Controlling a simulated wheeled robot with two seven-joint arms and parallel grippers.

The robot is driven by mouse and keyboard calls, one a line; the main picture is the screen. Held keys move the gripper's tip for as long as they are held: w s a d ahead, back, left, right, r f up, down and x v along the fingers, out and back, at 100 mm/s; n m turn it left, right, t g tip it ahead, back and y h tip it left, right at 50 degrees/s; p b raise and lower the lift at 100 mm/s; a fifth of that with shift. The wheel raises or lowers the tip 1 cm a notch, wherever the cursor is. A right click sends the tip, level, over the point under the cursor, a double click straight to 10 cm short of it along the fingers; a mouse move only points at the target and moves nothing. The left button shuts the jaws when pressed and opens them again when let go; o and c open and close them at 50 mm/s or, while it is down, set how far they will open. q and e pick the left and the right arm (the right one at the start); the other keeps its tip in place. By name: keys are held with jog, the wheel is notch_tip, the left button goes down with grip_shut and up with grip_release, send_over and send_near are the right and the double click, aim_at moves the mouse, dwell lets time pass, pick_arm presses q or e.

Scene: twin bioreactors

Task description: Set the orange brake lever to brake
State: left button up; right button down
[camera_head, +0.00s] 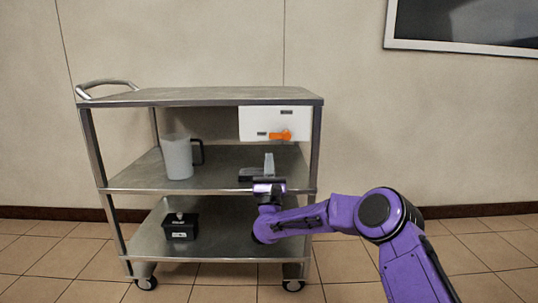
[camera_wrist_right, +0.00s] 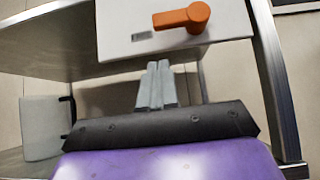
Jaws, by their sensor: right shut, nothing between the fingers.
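The orange brake lever (camera_head: 280,135) is on the front of a white box under the cart's top shelf. Its handle points left, roughly level, with a small dark label to the left of it. It also shows in the right wrist view (camera_wrist_right: 183,17), above my fingers. My right gripper (camera_head: 269,160) is shut and empty, below the lever and apart from it. Its two grey fingers (camera_wrist_right: 156,82) are together and point up toward the white box (camera_wrist_right: 115,35). My left gripper is not in view.
A steel three-shelf cart (camera_head: 200,97) stands on wheels before a beige wall. A grey pitcher (camera_head: 177,157) stands on the middle shelf and a small black box (camera_head: 181,226) on the bottom shelf. The cart's right post (camera_head: 316,150) is close to the lever. Floor right of the cart is free.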

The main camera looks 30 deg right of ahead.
aim_at(280, 135)
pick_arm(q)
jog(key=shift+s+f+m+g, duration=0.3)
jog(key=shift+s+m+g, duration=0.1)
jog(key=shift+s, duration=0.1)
pick_arm(e)
notch_tip(280, 135, up, 4)
jog(key=shift+s+a+f, duration=0.1)
